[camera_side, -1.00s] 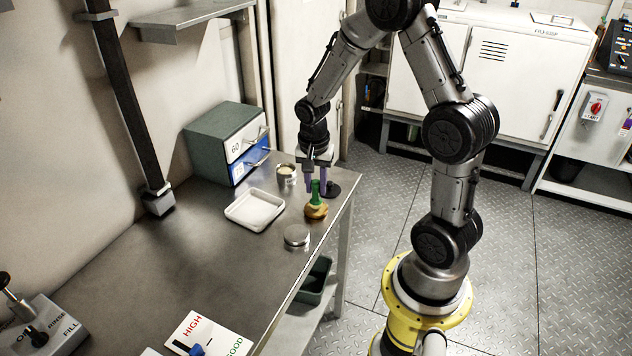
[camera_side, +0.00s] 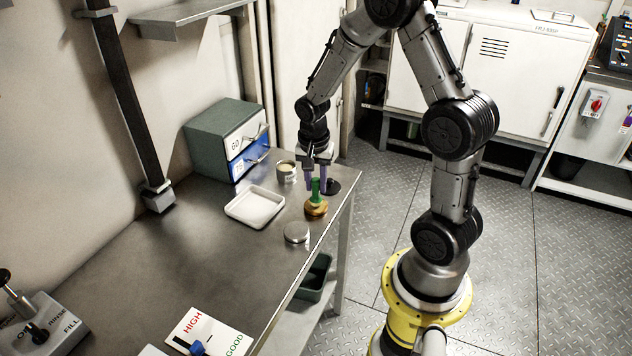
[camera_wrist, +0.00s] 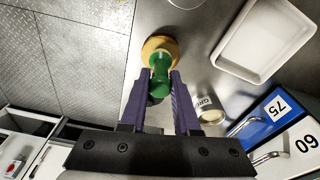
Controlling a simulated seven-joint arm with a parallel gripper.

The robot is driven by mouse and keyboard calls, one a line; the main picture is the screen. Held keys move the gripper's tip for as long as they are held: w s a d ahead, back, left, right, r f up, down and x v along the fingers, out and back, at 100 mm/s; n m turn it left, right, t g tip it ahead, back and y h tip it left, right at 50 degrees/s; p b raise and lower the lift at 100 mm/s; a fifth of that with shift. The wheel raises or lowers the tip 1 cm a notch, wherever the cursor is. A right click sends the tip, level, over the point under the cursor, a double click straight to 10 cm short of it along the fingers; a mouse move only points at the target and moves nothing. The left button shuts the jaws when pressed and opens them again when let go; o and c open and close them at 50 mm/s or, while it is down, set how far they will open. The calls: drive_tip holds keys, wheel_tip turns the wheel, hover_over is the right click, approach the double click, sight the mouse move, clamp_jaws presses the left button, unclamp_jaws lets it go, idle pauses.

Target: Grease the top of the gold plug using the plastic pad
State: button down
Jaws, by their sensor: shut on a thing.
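The gold plug (camera_side: 316,209) stands near the right edge of the steel bench; its round rim also shows in the wrist view (camera_wrist: 160,45). A green plastic pad with a stem (camera_side: 316,189) is upright over the plug, and it shows in the wrist view (camera_wrist: 159,72). Its lower end appears to be on the plug's top, but exact contact is hard to tell. My gripper (camera_side: 317,184) has purple fingers shut on the green pad's stem, pointing down. The pad hides the middle of the plug's top, so any grease there cannot be seen.
An open grease tin (camera_side: 287,173) stands behind the plug, with its lid (camera_side: 297,234) in front. A white tray (camera_side: 254,207) lies to the left. A dark disc (camera_side: 332,187) sits behind my gripper. A drawer box (camera_side: 226,140) stands at the back.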

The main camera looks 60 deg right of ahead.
drive_tip(key=shift+f, duration=0.3)
idle(0.4)
drive_tip(key=shift+s, duration=0.25)
drive_tip(key=shift+w, duration=0.5)
drive_tip(key=shift+s, duration=0.25)
drive_tip(key=shift+s, duration=0.25)
idle(2.4)
drive_tip(key=shift+w, duration=0.15)
drive_tip(key=shift+w, duration=0.35)
drive_tip(key=shift+s, duration=0.5)
